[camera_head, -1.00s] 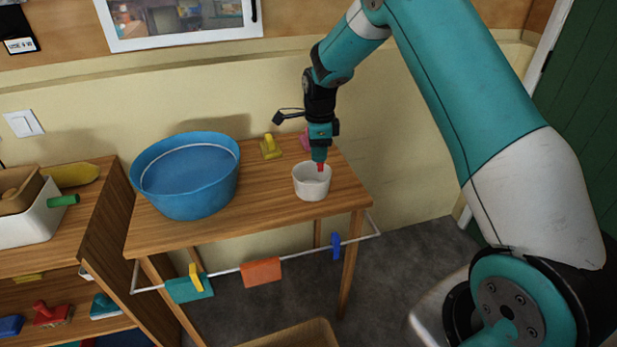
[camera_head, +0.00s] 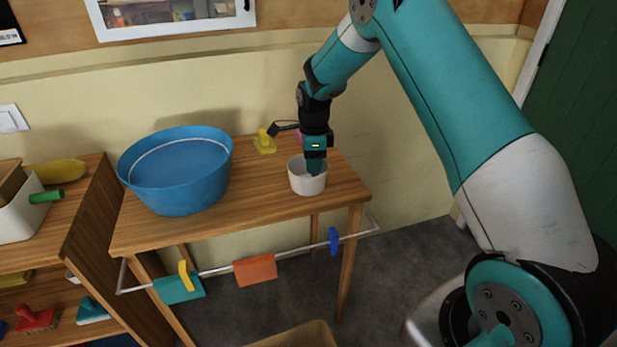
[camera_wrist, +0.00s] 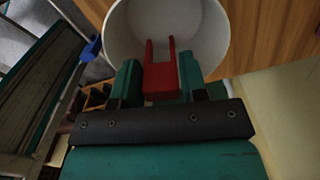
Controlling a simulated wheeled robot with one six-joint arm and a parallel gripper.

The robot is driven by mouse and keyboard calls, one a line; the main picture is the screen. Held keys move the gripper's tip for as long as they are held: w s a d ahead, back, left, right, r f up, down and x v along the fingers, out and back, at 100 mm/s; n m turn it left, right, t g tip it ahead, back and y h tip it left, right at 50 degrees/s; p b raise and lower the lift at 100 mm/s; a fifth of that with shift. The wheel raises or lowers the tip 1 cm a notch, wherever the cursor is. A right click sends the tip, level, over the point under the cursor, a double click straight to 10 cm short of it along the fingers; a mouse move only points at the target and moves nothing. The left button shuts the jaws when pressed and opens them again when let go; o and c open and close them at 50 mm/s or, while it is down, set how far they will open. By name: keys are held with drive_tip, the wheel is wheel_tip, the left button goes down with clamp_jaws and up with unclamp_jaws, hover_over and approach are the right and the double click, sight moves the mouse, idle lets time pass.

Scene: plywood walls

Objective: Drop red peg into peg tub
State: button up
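The peg tub (camera_head: 308,185) is a small white round cup standing on the wooden table near its right end. My gripper (camera_head: 315,172) points down with its fingertips at the tub's mouth. In the wrist view, the red peg (camera_wrist: 160,81) sits between the two teal fingers of my gripper (camera_wrist: 159,64), which look shut on it. The peg's forked end points into the white tub (camera_wrist: 213,30). In the head view the peg is hidden by the tub and fingers.
A large blue basin (camera_head: 178,180) stands left of the tub on the table (camera_head: 252,200). A yellow object (camera_head: 264,143) and a partly hidden pink one stand behind the tub. A rail with hanging cloths (camera_head: 255,270) runs along the table front. Shelves stand at left.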

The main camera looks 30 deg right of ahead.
drive_tip(key=o, duration=0.3)
drive_tip(key=shift+o, duration=0.2)
wheel_tip(320, 180, up, 17)
drive_tip(key=shift+r+b, duration=0.2)
drive_tip(key=shift+b, duration=0.25)
drive_tip(key=shift+s+a, duration=0.1)
drive_tip(key=s+a+r+n+y+p, duration=0.1)
drive_tip(key=s+a+r+n, duration=0.1)
drive_tip(key=s+a+n, duration=0.5)
drive_tip(key=s+a+r+n+y, duration=0.1)
drive_tip(key=s+a+r+n, duration=0.2)
drive_tip(key=s+a+n, duration=0.45)
drive_tip(key=s+a+n+y, duration=0.1)
drive_tip(key=s+a+n, duration=0.1)
drive_tip(key=s+n, duration=0.6)
drive_tip(key=s+a+f+n+y, duration=0.1)
drive_tip(key=s+a+n, duration=0.1)
drive_tip(key=s+n, duration=0.5)
drive_tip(key=s, duration=0.5)
drive_tip(key=shift+a+f+n+p, duration=0.3)
drive_tip(key=shift+a+n, duration=0.05)
drive_tip(key=shift+a, duration=0.05)
